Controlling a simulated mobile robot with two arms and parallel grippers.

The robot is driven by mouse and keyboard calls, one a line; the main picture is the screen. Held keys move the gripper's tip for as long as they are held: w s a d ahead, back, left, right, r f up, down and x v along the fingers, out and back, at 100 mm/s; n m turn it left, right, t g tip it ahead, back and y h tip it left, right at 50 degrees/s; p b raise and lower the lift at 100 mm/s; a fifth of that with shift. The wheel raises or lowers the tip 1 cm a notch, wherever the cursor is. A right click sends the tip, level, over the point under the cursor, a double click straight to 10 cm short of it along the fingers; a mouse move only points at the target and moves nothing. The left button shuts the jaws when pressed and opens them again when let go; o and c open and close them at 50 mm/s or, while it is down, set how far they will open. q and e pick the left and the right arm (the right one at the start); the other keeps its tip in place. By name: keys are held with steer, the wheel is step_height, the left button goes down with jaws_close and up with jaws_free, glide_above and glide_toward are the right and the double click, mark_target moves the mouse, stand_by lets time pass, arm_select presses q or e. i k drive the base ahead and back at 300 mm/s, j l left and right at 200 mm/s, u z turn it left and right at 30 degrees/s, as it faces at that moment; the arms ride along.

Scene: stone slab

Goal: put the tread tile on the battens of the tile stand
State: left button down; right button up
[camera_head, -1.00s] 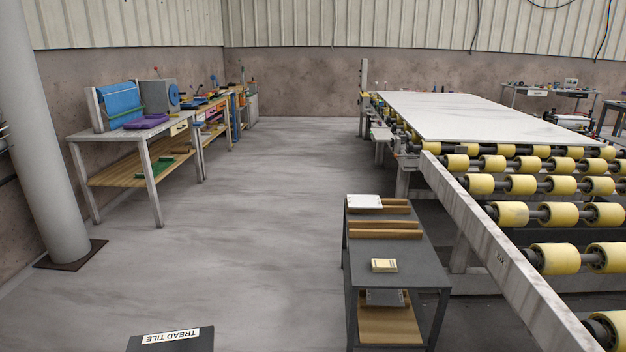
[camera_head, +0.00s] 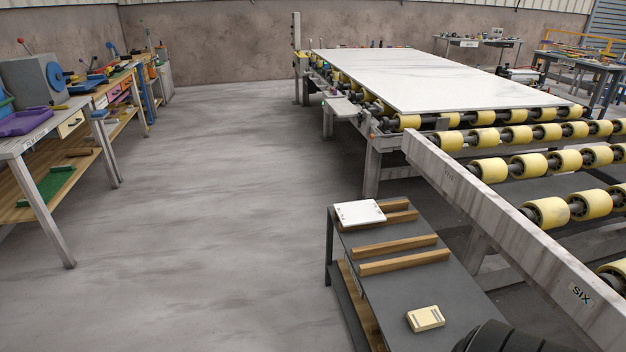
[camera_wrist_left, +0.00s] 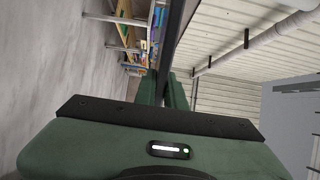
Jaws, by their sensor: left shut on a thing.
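The tile stand (camera_head: 440,290) is a dark grey table in the lower right of the head view. Two wooden battens (camera_head: 398,245) lie bare across its middle. In the left wrist view my left gripper (camera_wrist_left: 164,88) has green fingers shut on a thin dark slab seen edge-on, which I take as the tread tile (camera_wrist_left: 172,38). Its face and label are hidden there. The tile and my left gripper are out of the head view. My right gripper is in neither view.
A white slab (camera_head: 360,212) rests on another pair of battens at the stand's far end. A small cream box (camera_head: 425,319) sits near its front. A roller conveyor (camera_head: 500,220) runs close along the right. Workbenches (camera_head: 60,150) stand left. The floor between is clear.

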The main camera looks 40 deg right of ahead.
mark_target(389, 252)
steer(key=i+l+z, duration=0.15)
steer(key=i+z, duration=0.2)
steer(key=i, duration=0.15)
steer(key=i+z, duration=0.4)
steer(key=i+j+z, duration=0.35)
steer(key=i, duration=0.25)
steer(key=i+j+z, duration=0.2)
steer(key=i+z, duration=0.2)
steer(key=i, duration=0.15)
steer(key=i+z, duration=0.1)
steer(key=z, duration=0.9)
steer(key=i+j+z, duration=0.1)
steer(key=z, duration=0.4)
steer(key=j+z, duration=0.1)
steer(key=z, duration=0.4)
steer(key=i+j+z, duration=0.1)
steer(key=z, duration=0.4)
